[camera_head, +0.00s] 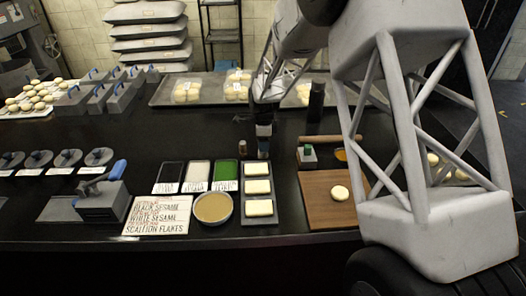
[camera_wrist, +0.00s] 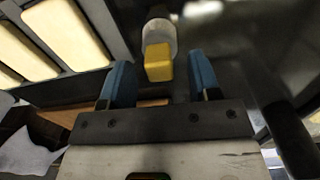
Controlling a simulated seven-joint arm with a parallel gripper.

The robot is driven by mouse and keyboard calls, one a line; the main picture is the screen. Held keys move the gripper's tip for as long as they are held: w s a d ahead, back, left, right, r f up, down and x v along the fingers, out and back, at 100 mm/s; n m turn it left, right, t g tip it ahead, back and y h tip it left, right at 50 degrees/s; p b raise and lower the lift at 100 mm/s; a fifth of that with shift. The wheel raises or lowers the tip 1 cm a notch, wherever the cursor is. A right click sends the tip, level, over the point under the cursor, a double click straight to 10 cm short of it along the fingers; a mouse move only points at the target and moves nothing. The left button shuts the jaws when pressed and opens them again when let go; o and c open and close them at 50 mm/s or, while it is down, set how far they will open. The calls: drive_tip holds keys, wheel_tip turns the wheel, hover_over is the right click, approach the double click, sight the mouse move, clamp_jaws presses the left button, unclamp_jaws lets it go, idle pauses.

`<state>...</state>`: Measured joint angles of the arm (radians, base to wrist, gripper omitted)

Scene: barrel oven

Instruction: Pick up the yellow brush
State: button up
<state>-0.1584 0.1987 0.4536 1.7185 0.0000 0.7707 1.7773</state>
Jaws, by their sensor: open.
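The yellow brush shows in the wrist view as a yellow block (camera_wrist: 159,68) with a pale grey round part (camera_wrist: 158,33) beyond it. My gripper (camera_wrist: 161,80) is open, with one blue finger to the left of the yellow block and one to the right. Dark gaps show on both sides, so the fingers look apart from it. In the head view my gripper (camera_head: 263,147) points down over the counter, behind the tray of pale blocks. I cannot make out the yellow brush there; my gripper seems to hide it.
The tray (camera_head: 245,207) with pale blocks lies in front of my gripper. A small brown bottle-like thing (camera_head: 242,148) stands just left of it. To the right are a wooden board (camera_head: 318,212), a green-topped block (camera_head: 308,152) and a dark cylinder (camera_head: 316,100). Topping trays (camera_head: 197,173) lie left.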

drive_tip(key=shift+a+f, duration=0.1)
drive_tip(key=shift+f, duration=2.05)
drive_tip(key=c, duration=0.7)
